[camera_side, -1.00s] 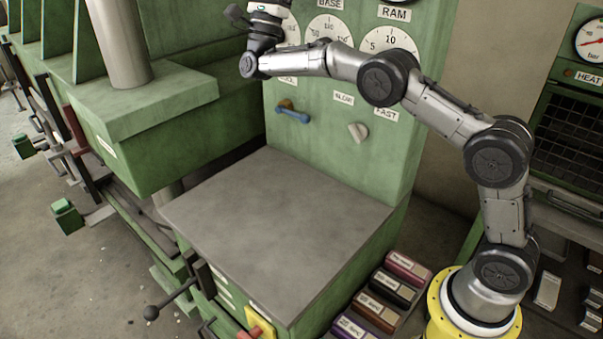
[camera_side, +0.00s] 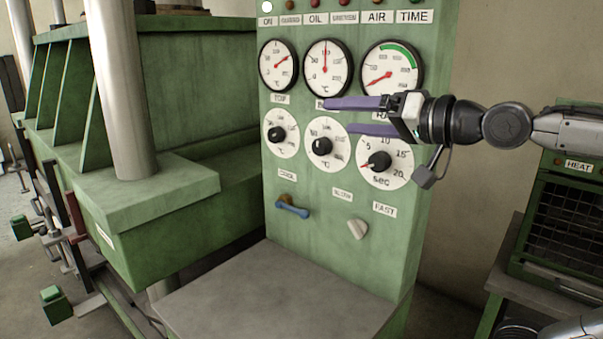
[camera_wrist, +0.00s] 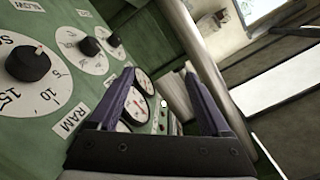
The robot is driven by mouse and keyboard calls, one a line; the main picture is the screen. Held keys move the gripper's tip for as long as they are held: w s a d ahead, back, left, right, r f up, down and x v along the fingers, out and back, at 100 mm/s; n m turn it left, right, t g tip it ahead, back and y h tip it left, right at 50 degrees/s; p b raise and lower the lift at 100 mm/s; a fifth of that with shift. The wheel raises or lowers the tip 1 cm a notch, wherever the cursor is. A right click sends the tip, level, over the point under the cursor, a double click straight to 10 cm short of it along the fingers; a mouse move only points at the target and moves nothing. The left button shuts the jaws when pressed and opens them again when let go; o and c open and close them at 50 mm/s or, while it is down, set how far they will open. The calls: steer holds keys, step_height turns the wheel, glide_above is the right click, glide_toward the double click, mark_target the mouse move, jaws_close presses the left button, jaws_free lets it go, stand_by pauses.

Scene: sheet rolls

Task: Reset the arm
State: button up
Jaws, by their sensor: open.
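My gripper (camera_side: 335,116) is in front of the right half of the green control panel (camera_side: 322,225) in the side view. Its two long purple fingers point left, one above the other, with a clear gap and nothing between them. The fingers partly cover the labels between the upper gauges and the lower dials. In the wrist view my gripper (camera_wrist: 160,85) shows both purple fingers apart, with gauges and a pale cylinder beyond them. I cannot tell how far the fingers stand from the panel face.
A blue-handled lever (camera_side: 292,208) and a pale knob (camera_side: 357,229) stick out of the panel low down. A bare grey tabletop (camera_side: 270,300) lies below. A green press with a steel column (camera_side: 120,90) stands at left. A heater unit (camera_side: 565,215) is at right.

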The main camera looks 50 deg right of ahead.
steer(key=s+f+n+g, duration=0.4)
steer(key=s+f, duration=0.4)
steer(key=f, duration=0.4)
steer(key=s+f+n+g, duration=0.3)
steer(key=s+f+g, duration=0.4)
steer(key=f, duration=0.4)
steer(key=shift+s+f+n, duration=0.35)
steer(key=shift+s+n, duration=0.05)
steer(key=shift+s, duration=0.1)
steer(key=shift+d, duration=0.1)
